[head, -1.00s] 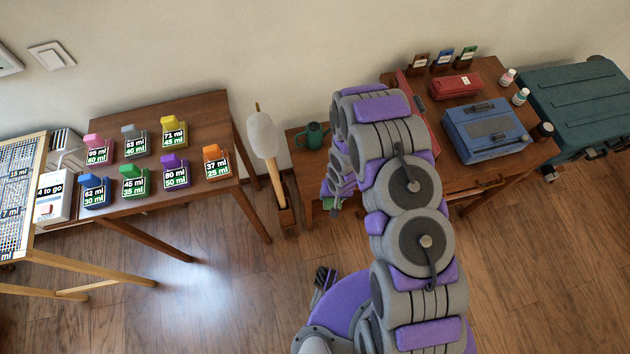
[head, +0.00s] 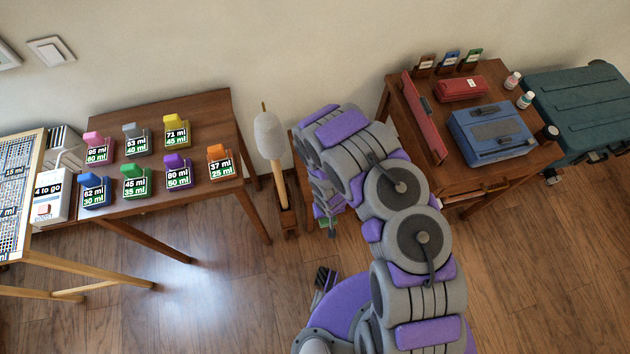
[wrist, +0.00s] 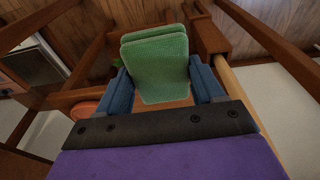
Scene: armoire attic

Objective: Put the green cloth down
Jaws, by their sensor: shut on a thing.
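The green cloth (wrist: 160,65) is folded into a flat pad and sits between the two blue fingers of my gripper (wrist: 162,85) in the wrist view. My gripper is shut on it. In the head view my forearm hides most of the gripper, and only a small green patch (head: 325,222) shows below it, probably the cloth. The cloth is over wooden framework, with floorboards beyond; I cannot tell whether it touches anything.
A small wooden stand (head: 297,150) is mostly behind my arm. A white-headed mallet (head: 270,135) stands upright to its left. The left table (head: 215,115) holds several coloured labelled blocks. The right desk (head: 455,180) holds a blue case (head: 490,133) and a red box (head: 462,88).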

